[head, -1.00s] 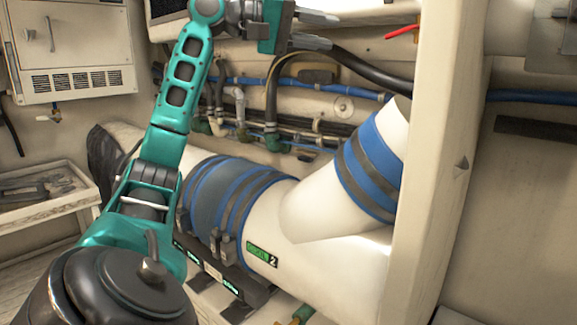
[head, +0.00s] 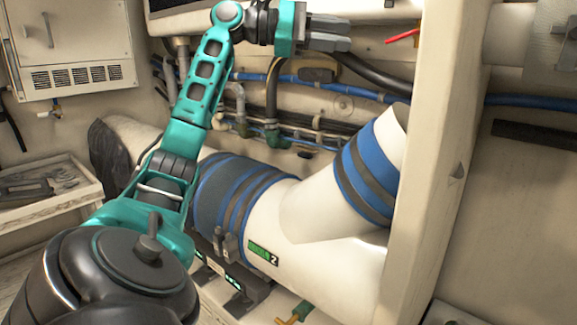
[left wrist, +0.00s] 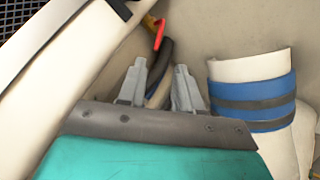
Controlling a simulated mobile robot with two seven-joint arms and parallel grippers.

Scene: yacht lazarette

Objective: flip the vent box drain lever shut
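A red lever (head: 402,37) sticks out under the pale upper box (head: 375,8) with a dark panel; I take it as the drain lever. It slants down to the left. In the left wrist view the red lever (left wrist: 159,34) shows beyond the fingertips, near a dark hose. My left gripper (head: 347,38) is left of the lever, at about the same height in the picture, and apart from it. Its grey fingers are spread with nothing between them in the left wrist view (left wrist: 161,66). My right gripper is not in view.
A large white duct (head: 270,215) with blue and grey bands lies below. A black hose (head: 370,78) runs just below the gripper. A pale upright post (head: 440,150) stands right of the lever. A louvred white cabinet (head: 75,45) with a small valve (head: 50,115) hangs left.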

